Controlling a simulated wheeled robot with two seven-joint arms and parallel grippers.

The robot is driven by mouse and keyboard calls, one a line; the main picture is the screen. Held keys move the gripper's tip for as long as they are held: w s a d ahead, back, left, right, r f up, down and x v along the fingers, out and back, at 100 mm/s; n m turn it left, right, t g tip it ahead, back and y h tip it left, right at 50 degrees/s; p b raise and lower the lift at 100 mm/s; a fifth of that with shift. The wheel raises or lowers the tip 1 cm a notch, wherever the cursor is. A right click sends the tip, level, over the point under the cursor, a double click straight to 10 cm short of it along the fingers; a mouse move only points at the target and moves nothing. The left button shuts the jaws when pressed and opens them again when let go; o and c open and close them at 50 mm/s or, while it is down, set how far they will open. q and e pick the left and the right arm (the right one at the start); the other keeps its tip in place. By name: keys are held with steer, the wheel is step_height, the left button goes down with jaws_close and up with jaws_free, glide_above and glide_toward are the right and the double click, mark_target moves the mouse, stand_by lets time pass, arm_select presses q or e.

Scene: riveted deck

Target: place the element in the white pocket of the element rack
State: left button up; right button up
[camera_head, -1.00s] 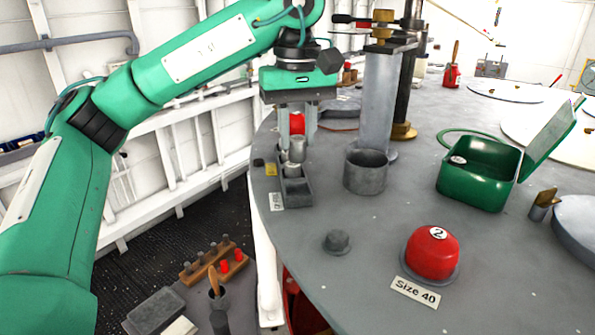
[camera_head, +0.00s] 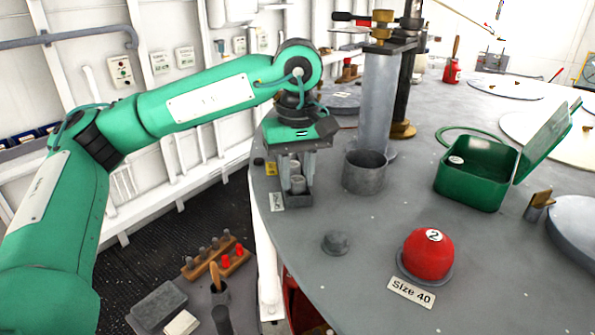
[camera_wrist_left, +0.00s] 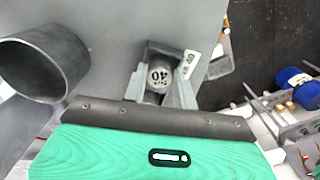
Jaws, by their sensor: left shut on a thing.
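A grey cylindrical element (camera_head: 298,185) stands upright between the fingers of my left gripper (camera_head: 297,173), which is shut on it. In the wrist view the grey rack wall (camera_wrist_left: 180,94) shows beside the element. The white pocket cannot be made out, and I cannot tell whether the element touches the bottom. My right gripper is out of view.
A grey open cup (camera_head: 364,175) stands right of the rack, with a tall grey column (camera_head: 380,105) behind. A small grey knob (camera_head: 336,242), a red dome (camera_head: 428,254) and an open green box (camera_head: 476,185) stand to the right. Table surface between them is clear.

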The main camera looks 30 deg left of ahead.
mark_target(298, 180)
arm_select(q)
steer(key=o, duration=0.5)
steer(key=shift+f, duration=0.15)
steer(key=o, duration=0.5)
steer(key=shift+c, duration=0.2)
steer(key=shift+r, duration=0.3)
step_height(298, 180, up, 4)
steer(key=b, duration=0.2)
steer(key=shift+b, duration=0.3)
step_height(298, 180, up, 8)
steer(key=shift+f, duration=0.1)
